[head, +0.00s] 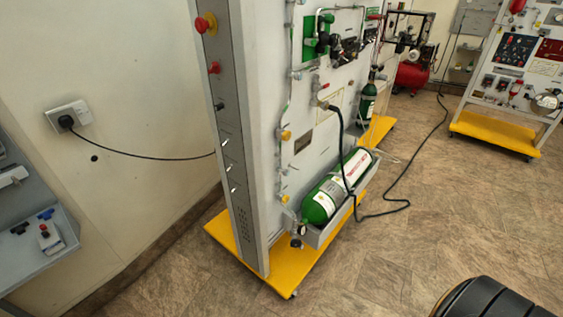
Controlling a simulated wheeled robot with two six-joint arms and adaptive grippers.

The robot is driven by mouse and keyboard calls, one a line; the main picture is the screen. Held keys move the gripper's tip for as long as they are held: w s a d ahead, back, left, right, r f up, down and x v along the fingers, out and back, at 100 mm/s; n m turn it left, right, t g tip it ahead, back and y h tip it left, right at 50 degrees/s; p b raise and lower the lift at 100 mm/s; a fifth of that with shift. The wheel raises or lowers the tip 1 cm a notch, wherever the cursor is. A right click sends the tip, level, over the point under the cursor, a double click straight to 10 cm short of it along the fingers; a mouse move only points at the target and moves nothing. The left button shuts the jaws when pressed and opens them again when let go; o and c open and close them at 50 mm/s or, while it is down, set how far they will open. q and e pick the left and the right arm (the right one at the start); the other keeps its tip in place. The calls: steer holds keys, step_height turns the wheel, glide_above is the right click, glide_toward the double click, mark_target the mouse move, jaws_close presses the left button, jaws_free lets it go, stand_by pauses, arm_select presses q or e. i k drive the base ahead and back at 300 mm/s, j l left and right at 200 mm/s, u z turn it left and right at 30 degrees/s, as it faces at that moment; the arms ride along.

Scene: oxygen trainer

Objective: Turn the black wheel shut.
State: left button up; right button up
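A small black wheel (296,243) shows at the near lower end of a green gas cylinder (319,208). The cylinder lies in a grey tray (345,210) low on the front of the trainer panel (265,150). The wheel is small in the view, and I cannot tell how far it is turned. Neither of my grippers shows in the head view, and nothing is seen touching the wheel.
The panel stands on a yellow base (285,270). A dark hose (390,211) loops over the floor right of the cylinder. A second trainer stands on a yellow base (495,134) at upper right. The floor in front (380,270) is clear.

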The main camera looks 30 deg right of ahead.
mark_target(296, 242)
steer(key=z, duration=1.05)
